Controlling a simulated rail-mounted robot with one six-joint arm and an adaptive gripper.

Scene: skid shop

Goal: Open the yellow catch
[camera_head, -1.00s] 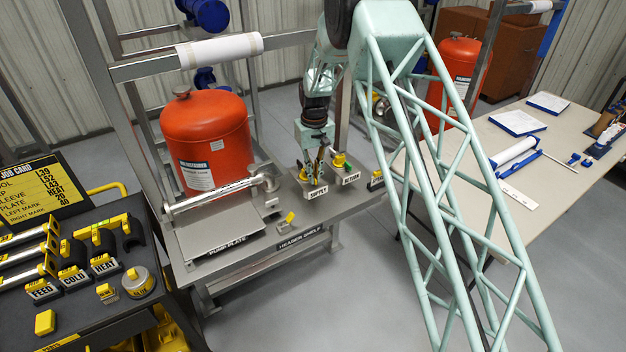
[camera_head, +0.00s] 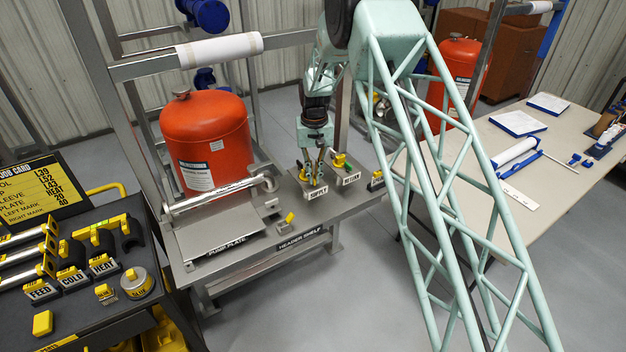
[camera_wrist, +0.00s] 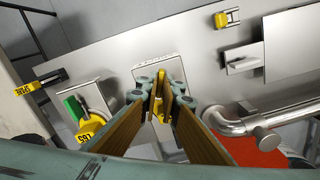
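A yellow part, which looks like the catch (camera_wrist: 159,102), is upright between my fingertips in the wrist view. It belongs to the SUPPLY block (camera_head: 314,192) on the header shelf, where yellow and green also show in the head view. My gripper (camera_head: 315,176) reaches down from above onto this block. In the wrist view my gripper (camera_wrist: 166,95) has its two tan-padded fingers close together with the yellow part between their tips. The fingers hide most of the part, and its lower end is hard to make out.
The RETURN block (camera_head: 348,176) with its yellow top stands just right of SUPPLY. A SPARE piece (camera_head: 376,180) is at the shelf's right end. A small yellow clip (camera_head: 290,217) lies left, near the chrome pipe (camera_head: 215,192) and the red tank (camera_head: 206,135). The shelf front is clear.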

